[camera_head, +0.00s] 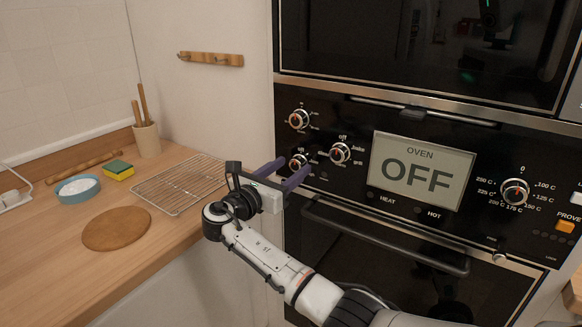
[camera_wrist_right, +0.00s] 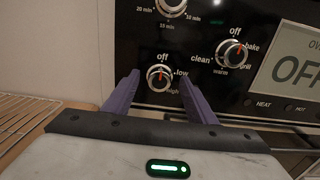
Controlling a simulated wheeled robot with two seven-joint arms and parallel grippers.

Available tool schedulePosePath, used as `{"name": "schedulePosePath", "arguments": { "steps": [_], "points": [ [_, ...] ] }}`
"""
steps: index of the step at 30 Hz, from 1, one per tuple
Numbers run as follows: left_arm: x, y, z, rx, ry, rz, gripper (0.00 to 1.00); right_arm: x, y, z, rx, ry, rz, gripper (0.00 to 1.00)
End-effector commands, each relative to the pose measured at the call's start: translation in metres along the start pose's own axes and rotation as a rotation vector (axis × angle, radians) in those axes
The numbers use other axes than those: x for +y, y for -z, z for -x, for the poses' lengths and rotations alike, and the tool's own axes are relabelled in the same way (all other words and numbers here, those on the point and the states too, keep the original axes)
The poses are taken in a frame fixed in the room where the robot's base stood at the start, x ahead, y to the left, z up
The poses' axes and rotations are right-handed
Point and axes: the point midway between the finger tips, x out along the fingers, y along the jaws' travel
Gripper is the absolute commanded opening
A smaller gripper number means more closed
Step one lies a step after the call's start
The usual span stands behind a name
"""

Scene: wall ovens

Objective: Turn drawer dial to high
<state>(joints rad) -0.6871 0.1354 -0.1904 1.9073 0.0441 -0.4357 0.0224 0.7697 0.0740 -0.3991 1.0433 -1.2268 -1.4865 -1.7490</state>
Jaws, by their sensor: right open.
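The drawer dial (camera_wrist_right: 158,77) is a small silver knob marked off at the top, low at the right and high below. Its red mark appears to point up toward off. In the head view the dial (camera_head: 297,161) sits low on the left of the black oven panel, partly hidden by my gripper. My right gripper (camera_head: 293,169) is open, its two purple fingers pointing at the panel. In the right wrist view the fingers (camera_wrist_right: 159,80) stand on either side of the dial. I cannot tell whether they touch it. My left gripper is not in view.
Other knobs are close by: a timer dial (camera_head: 299,119) above, a function dial (camera_head: 340,152) to the right and a temperature dial (camera_head: 515,191) far right. The oven display (camera_head: 421,171) reads OFF. A horizontal handle (camera_head: 385,235) lies below. A wire rack (camera_head: 178,184) lies on the counter.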

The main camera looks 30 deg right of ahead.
Motion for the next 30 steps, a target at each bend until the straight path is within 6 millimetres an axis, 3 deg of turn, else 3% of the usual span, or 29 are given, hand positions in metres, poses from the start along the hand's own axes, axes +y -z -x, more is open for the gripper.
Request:
{"name": "schedulePosePath", "arguments": {
  "steps": [11, 12, 19, 30],
  "points": [
    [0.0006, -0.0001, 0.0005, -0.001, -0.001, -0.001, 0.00, -0.0001, 0.0004, -0.0097, 0.002, -0.001, -0.001, 0.51],
    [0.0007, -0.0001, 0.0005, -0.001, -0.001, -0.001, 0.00, -0.0001, 0.0004, -0.0096, 0.002, -0.001, -0.001, 0.50],
    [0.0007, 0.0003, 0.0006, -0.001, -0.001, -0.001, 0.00, -0.0001, 0.0004, -0.0093, 0.002, -0.001, -0.001, 0.12],
    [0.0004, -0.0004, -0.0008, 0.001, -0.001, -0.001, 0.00, -0.0005, 0.0012, -0.0091, 0.002, 0.000, -0.065, 0.12]
  ]
}}
